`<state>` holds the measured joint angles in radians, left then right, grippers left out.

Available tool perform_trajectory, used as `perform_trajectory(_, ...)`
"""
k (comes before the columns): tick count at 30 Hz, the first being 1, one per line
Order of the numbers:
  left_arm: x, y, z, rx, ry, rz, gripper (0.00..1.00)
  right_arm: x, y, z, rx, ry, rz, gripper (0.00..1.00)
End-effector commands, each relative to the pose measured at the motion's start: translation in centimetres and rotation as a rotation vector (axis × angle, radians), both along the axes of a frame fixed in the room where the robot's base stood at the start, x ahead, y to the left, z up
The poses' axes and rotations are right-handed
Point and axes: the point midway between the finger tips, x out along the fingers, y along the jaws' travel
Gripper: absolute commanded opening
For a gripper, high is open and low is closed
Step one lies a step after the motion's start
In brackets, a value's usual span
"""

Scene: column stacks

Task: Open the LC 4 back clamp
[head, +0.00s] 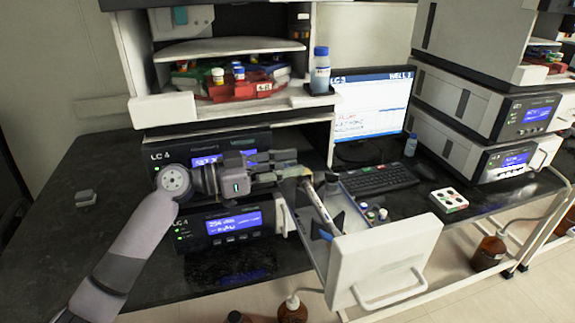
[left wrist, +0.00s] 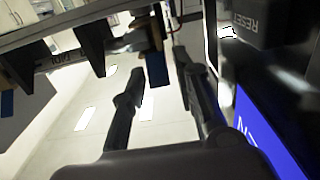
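The LC 4 unit (head: 160,157) is at the left of the bench, with its label and a lit display. A pale column (head: 320,208) with a blue end lies in the drawer, beside dark clamp-like parts. My left gripper (head: 285,166) is at the back of the drawer, fingers pointing right. In the left wrist view its fingers (left wrist: 158,85) are apart. A dark and brown clamp-like part (left wrist: 156,62) shows near and between the fingertips; contact cannot be told. My right gripper is not in view.
A lower unit with a blue display (head: 235,222) stands under my left arm. A shelf with a red tray of vials (head: 240,90) and a bottle (head: 320,70) is above. A monitor (head: 372,105), keyboard (head: 378,178) and small vial box (head: 449,200) are to the right.

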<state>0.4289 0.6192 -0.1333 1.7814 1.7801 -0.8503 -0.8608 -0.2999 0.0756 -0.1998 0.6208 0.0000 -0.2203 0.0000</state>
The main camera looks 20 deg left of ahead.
Motion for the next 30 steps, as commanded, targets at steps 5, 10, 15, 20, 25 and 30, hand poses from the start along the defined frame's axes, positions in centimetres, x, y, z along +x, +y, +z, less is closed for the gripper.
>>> perform_trajectory(5,0.0,0.0,0.0,0.0,0.0,0.0,0.13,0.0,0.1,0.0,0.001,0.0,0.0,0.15)
perform_trajectory(10,0.0,0.0,0.0,0.0,0.0,0.0,0.02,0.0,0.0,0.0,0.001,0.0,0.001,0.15)
perform_trajectory(15,0.0,0.0,0.0,0.0,0.0,0.0,0.0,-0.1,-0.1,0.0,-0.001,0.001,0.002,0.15)
perform_trajectory(20,0.0,0.0,0.1,0.002,0.002,0.0,0.0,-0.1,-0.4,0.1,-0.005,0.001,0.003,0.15)
perform_trajectory(25,0.1,-0.1,0.5,0.03,0.019,0.0,0.0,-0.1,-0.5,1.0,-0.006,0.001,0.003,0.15)
perform_trajectory(30,0.3,-0.4,1.2,0.101,0.066,-0.001,0.0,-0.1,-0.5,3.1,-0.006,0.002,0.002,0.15)
